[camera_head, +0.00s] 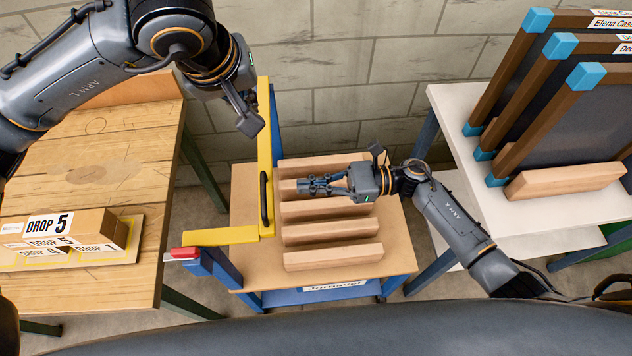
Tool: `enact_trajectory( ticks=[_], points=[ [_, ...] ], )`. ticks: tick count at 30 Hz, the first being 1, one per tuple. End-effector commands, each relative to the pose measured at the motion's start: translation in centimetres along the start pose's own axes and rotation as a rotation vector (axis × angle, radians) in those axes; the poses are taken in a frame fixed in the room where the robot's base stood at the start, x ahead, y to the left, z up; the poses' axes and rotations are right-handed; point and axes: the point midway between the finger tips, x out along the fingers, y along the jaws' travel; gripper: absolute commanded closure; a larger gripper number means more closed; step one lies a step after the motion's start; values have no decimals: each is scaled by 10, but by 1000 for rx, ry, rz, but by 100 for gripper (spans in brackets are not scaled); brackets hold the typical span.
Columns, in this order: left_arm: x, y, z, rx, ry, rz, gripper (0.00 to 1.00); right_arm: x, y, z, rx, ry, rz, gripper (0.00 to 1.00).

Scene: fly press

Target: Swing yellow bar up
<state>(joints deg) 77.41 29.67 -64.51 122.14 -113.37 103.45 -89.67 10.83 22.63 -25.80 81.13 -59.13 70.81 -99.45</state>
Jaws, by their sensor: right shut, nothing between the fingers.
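The yellow bar (264,110) runs along the left side of the wooden cart, in front of a blue post. A black handle (264,203) is fixed to it. A second yellow piece (220,236) meets its near end and reaches left to a red tip (183,253). My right gripper (313,187) is shut and empty above the slotted rack, to the right of the handle and apart from it. My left gripper (248,120) hangs close to the left of the bar's far part; its fingers are seen edge-on, and contact with the bar cannot be told.
The cart (250,270) carries several wooden slats (330,255). A wooden table (110,170) with boxes labelled DROP (70,235) stands at left. A white table (470,180) at right holds framed panels (550,110) with blue corners. A block wall closes the back.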

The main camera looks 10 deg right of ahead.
Motion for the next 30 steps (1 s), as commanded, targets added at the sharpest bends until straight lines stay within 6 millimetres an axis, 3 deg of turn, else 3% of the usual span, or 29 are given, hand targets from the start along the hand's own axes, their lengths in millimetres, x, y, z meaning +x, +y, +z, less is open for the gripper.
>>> enact_trajectory(
  ticks=[6, 12, 24, 30],
  points=[
    [0, 0, 0, 0, 0, 0, 100, 40, 0, 1, 1, -4, 0, 100],
    [0, 0, 0, 0, 0, 0, 100, 59, 0, 0, 4, -2, -2, 100],
    [0, 0, 0, 0, 0, 0, 100, 62, 0, 0, 4, 0, -2, 100],
    [0, 0, 0, 0, 0, 0, 100, 62, -2, 19, 0, 0, -1, 100]
  ],
)
